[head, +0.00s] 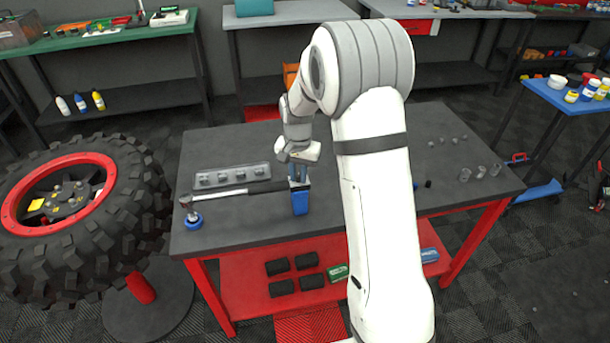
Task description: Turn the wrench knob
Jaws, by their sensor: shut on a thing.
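A long wrench lies across the left part of the dark table. Its silver head and shaft (225,195) are at the left and its black handle (266,187) runs right. My gripper (299,181) points down at the right end of the handle, where the wrench knob would be. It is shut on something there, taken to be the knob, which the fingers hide. A blue block (300,204) stands directly below the fingers. I cannot tell whether the handle end rests on it.
A grey tray of sockets (232,177) lies behind the wrench. Small metal and clear cups (480,172) stand at the table's right. A big tyre (85,215) stands to the left. My arm covers the table's middle. The table's front left is clear.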

